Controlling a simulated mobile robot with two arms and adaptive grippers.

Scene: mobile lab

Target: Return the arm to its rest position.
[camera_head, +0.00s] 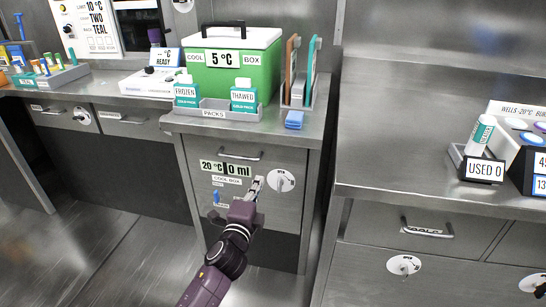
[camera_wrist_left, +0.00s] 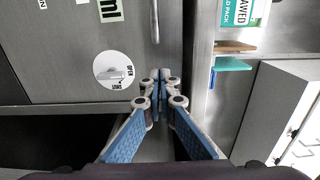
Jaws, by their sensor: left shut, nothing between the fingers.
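My left gripper (camera_head: 257,184) is shut and empty in the head view, in front of the grey cabinet front (camera_head: 292,211) below the cool box. The purple arm reaches up to it from the bottom of the picture. In the left wrist view the two blue-padded fingers (camera_wrist_left: 162,78) meet at their tips, with nothing between them. A round white dial (camera_head: 281,181) is just right of the gripper in the head view; it also shows left of the fingers in the wrist view (camera_wrist_left: 114,71). My right gripper is not in view.
A green cool box (camera_head: 232,69) stands on the counter above, behind a packs tray (camera_head: 213,114). A drawer handle (camera_head: 240,156) sticks out above the gripper. The right counter (camera_head: 394,152) juts forward with a USED 0 holder (camera_head: 480,167). Open floor (camera_head: 98,250) lies at lower left.

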